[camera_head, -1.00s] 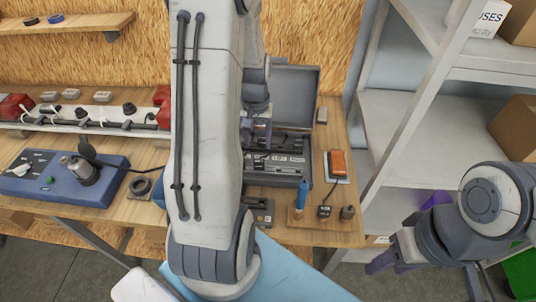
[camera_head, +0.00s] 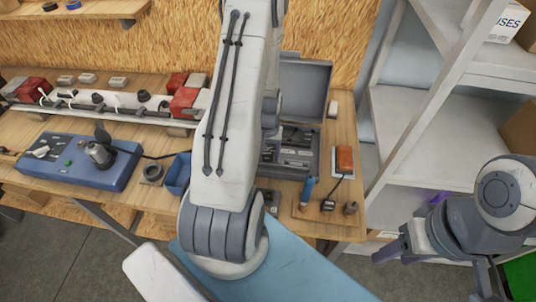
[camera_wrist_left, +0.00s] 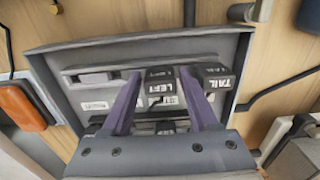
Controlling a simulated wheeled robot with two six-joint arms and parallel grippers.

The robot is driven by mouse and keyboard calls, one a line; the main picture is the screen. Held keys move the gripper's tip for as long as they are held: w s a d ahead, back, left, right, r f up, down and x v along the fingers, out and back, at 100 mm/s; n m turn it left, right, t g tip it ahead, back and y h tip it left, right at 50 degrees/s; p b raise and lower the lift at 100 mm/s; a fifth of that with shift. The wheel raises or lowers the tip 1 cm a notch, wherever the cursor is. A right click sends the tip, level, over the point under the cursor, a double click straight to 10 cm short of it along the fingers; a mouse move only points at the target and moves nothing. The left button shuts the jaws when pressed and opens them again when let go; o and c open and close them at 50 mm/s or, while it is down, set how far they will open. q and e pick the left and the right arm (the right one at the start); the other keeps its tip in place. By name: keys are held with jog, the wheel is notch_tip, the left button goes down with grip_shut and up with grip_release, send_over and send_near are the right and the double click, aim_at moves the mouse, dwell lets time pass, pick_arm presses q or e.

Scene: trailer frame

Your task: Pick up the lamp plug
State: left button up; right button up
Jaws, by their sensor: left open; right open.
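An open grey case (camera_head: 305,92) stands on the bench, partly hidden behind my left arm. In the left wrist view the case (camera_wrist_left: 62,68) holds black plug-like blocks with white labels: a "LEFT" block (camera_wrist_left: 160,82) and a "TAIL" block (camera_wrist_left: 216,80), among others. I cannot tell which one is the lamp plug. My left gripper (camera_wrist_left: 160,76) is open, its purple fingers over the case on either side of the "LEFT" block; contact is unclear. In the head view its fingers are hidden by the arm. My right gripper (camera_head: 388,252) is open and empty, right of the bench.
A blue control box (camera_head: 75,162) and a blue bin (camera_head: 178,172) stand to the left. Grey shelves (camera_head: 430,110) stand right.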

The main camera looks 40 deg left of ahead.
aim_at(268, 152)
pick_arm(q)
jog(key=c, duration=0.6)
jog(key=shift+r, duration=0.1)
jog(key=shift+r+b, duration=0.35)
jog(key=shift+r, duration=0.2)
notch_tip(268, 152, up, 2)
jog(key=shift+r+b, duration=0.2)
jog(key=shift+b, duration=0.3)
jog(key=s+d+r+b, duration=0.2)
jog(key=d+r, duration=0.5)
jog(key=d, duration=0.4)
jog(key=shift+s+d+r, duration=0.15)
jog(key=shift+s, duration=0.3)
